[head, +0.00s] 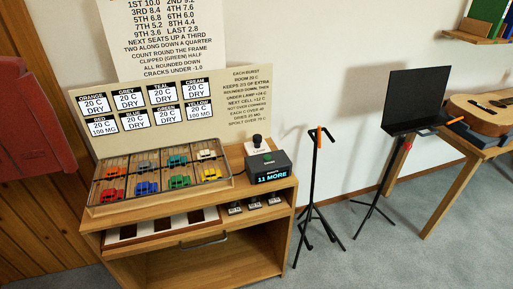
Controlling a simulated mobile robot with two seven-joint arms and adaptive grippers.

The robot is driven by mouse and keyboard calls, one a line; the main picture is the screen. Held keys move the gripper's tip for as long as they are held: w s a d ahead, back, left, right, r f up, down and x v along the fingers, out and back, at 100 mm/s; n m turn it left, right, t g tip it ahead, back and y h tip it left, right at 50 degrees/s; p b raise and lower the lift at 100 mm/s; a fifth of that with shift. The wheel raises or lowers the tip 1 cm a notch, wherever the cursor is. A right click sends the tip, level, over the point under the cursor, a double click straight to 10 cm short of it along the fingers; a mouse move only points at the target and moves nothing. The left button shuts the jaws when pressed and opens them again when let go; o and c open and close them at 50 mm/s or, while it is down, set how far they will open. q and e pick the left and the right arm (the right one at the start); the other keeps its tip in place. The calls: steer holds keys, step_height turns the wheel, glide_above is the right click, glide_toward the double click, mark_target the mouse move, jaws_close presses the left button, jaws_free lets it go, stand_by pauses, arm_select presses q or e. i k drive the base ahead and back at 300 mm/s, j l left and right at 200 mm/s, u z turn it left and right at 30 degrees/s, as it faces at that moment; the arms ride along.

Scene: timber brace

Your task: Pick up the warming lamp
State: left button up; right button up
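The warming lamp appears to be the small black-topped piece (257,141) at the back right of the wooden cabinet top. It stands upright at a pale block with a small label that seems to read LAMP. In front of it sits a dark box (268,170) with a green button on top and a lit display reading "11 MORE". The box partly hides the lamp's surroundings. Neither of my grippers shows in the head view.
A framed tray (232,184) holds several small coloured cars on the cabinet (283,188). A signboard (170,110) stands behind. Below is a shelf with small dark labelled items (254,203). To the right are a black stand (312,190), a music stand (417,100) and a guitar (480,110).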

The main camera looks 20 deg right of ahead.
mark_target(259, 145)
steer(key=i+l, duration=0.1)
steer(key=l, duration=0.45)
steer(key=i+l, duration=0.15)
steer(key=l, duration=0.4)
steer(key=i+l, duration=0.1)
steer(key=l, duration=0.45)
steer(key=i+l+u, duration=0.1)
steer(key=l, duration=0.45)
steer(key=i+l, duration=0.1)
steer(key=l, duration=0.5)
steer(key=i+l, duration=0.1)
steer(key=l, duration=0.45)
